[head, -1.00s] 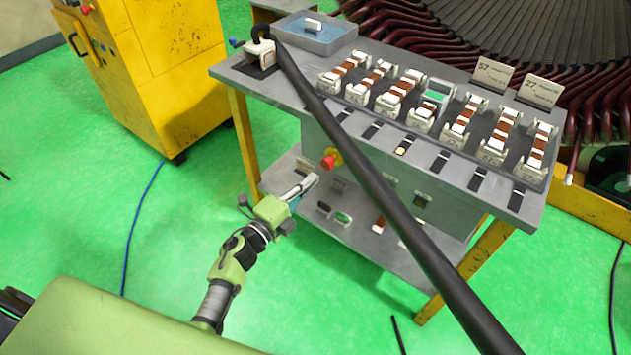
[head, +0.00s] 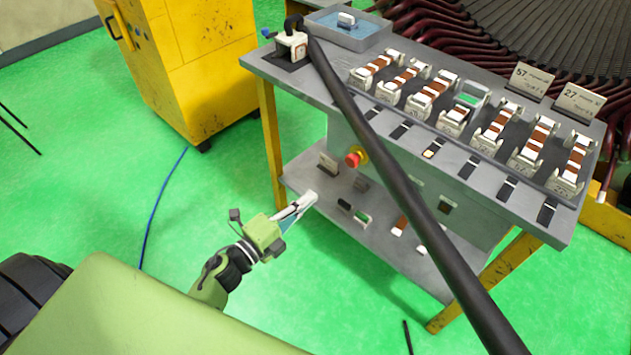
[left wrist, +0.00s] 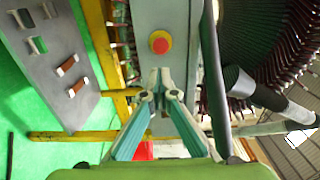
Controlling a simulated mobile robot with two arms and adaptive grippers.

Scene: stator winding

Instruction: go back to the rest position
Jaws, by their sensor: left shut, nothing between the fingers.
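My left gripper (head: 306,201) is shut and empty in the head view, held low in front of the workbench (head: 345,118), at the left end of its lower shelf. In the left wrist view its fingers (left wrist: 161,76) meet at the tips, just below the red emergency-stop button (left wrist: 159,42) in the picture. I see nothing between the fingers. My right gripper does not show in either view.
A black pole or cable (head: 395,185) runs across the bench. Several coil pieces (head: 430,95) stand in a row on top, with a blue tray (head: 345,32) behind. A yellow cabinet (head: 200,60) stands at the left.

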